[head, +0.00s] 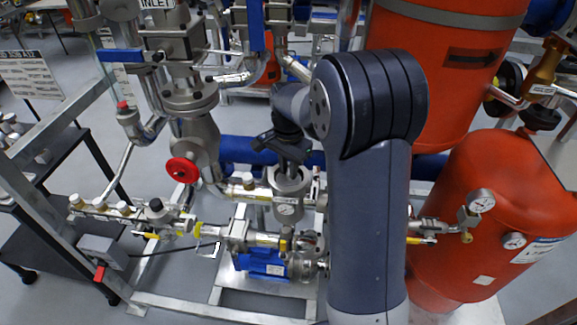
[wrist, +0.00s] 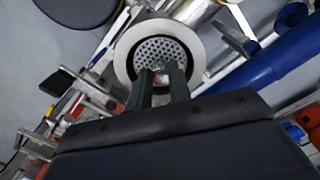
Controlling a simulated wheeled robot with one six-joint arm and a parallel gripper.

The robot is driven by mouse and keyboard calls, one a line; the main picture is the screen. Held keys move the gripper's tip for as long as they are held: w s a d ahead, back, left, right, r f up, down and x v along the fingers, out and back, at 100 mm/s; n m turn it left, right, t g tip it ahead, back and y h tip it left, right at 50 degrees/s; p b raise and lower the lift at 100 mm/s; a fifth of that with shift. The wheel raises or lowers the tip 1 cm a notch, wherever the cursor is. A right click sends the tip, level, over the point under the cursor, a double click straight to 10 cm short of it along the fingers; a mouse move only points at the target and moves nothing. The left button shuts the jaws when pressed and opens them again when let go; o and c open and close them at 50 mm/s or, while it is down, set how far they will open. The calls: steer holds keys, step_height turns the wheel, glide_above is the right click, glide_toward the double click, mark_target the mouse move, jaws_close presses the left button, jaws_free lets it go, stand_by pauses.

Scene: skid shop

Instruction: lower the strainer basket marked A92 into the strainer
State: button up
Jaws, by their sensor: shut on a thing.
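The strainer (head: 290,186) is a grey metal pot with an open round top, in the middle of the head view. Its pale ring-shaped rim (wrist: 122,52) shows in the wrist view. Inside that ring I see the perforated metal floor of the strainer basket (wrist: 158,49). My gripper (head: 291,165) points down right over the strainer's mouth. In the wrist view its two dark fingers (wrist: 158,78) are close together and shut on the near part of the basket. The fingers hide the grip point. The basket's walls and depth are hard to tell, and no A92 mark is legible.
A blue pipe (head: 238,150) runs behind the strainer. A red handwheel (head: 182,169) and valves stand to the left. A blue pump (head: 262,263) sits below. Red tanks (head: 510,215) stand to the right. Pipework leaves little free room around the strainer.

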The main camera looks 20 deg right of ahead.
steer(key=shift+f, duration=0.1)
stand_by(0.3)
steer(key=shift+f+b, duration=0.5)
steer(key=shift+f, duration=0.35)
stand_by(0.4)
steer(key=o, duration=1.2)
steer(key=shift+c, duration=0.2)
steer(key=shift+r+p, duration=3)
steer(key=shift+r, duration=0.8)
steer(key=shift+s, duration=0.1)
